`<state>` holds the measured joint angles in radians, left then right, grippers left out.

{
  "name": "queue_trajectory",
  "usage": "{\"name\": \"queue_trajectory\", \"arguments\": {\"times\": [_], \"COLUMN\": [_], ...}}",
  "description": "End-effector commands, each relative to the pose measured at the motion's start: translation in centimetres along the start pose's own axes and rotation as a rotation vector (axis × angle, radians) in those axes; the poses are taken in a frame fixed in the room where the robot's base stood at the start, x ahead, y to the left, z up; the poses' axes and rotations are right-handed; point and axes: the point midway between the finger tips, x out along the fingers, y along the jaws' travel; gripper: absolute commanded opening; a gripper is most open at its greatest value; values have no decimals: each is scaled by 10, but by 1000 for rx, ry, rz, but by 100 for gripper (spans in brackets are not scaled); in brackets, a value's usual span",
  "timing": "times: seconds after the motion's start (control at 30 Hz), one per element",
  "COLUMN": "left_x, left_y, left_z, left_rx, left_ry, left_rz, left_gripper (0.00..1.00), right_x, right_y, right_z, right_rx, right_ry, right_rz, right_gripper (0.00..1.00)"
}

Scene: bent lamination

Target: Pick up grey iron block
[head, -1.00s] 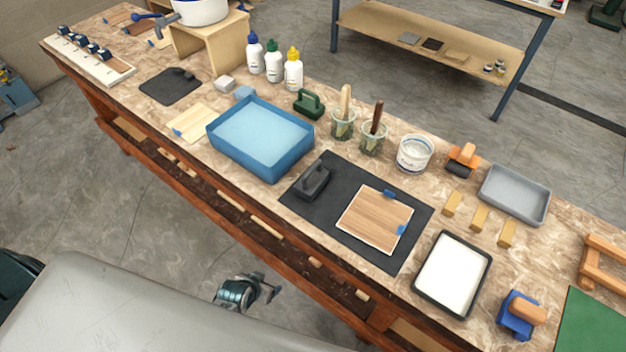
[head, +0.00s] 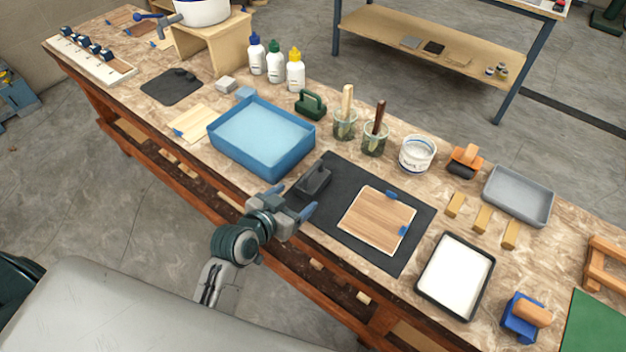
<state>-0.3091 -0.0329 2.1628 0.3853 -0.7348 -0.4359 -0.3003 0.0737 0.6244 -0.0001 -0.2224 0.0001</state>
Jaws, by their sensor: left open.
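The grey iron block (head: 315,180) is dark, with a handle on top. It lies on the left part of the black mat (head: 345,165). My left gripper (head: 292,200) is open and empty at the near edge of the bench, just in front of the block's near left end. Its two fingers point toward the block and are spread to either side of that end. I cannot tell whether they touch it. My right gripper is not in view.
A blue tub of water (head: 262,170) stands close to the left of the block. A wooden panel with blue tape (head: 375,220) lies on the mat to the right. Jars with brushes (head: 345,127) stand behind the mat. A white-filled tray (head: 455,275) is at the right.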

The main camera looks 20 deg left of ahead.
Motion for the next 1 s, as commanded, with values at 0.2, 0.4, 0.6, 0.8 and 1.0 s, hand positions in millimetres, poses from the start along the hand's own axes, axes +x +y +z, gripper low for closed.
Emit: {"name": "queue_trajectory", "arguments": {"times": [0.2, 0.4, 0.6, 0.8, 1.0], "left_x": [35, 48, 74, 94, 96], "left_y": [0, 0, -4, -4, -4], "left_z": [-3, -3, -9, -6, -4], "left_rx": [-1, -1, -1, -1, 0], "left_ry": [1, -1, -1, -1, -1], "left_rz": [0, 1, 1, -1, -1], "left_gripper": [75, 75, 75, 75, 75], "right_x": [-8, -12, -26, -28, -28], "right_y": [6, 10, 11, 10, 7], "right_z": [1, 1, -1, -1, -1], "right_rx": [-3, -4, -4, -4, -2], "right_ry": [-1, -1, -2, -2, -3], "right_rz": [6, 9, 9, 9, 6], "right_gripper": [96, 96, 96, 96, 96]}}
